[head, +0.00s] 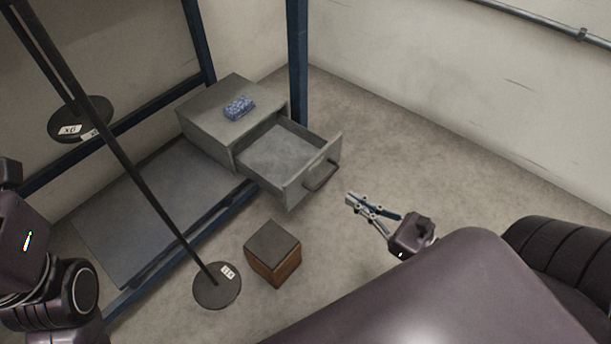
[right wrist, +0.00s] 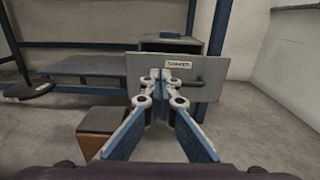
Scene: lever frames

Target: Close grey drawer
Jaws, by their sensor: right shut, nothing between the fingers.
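The grey drawer (head: 312,172) is pulled well out of its grey cabinet (head: 205,110), and its inside looks empty. Its front has a dark handle (head: 321,176). In the right wrist view the drawer front (right wrist: 140,67) faces me, with a white label and the handle (right wrist: 187,83) at right. My right gripper (head: 350,199) is shut and empty, in front of the drawer front and apart from it in the head view. In the right wrist view its fingertips (right wrist: 160,75) overlap the drawer front. My left arm shows at the left edge, but its gripper fingers are not visible.
A blue patterned block (head: 239,107) lies on the cabinet. A wooden box (head: 272,255) with a dark top and a black pole on a round base (head: 217,287) stand on the floor. A blue-framed rack (head: 299,60) surrounds the cabinet. The floor right of the drawer is clear.

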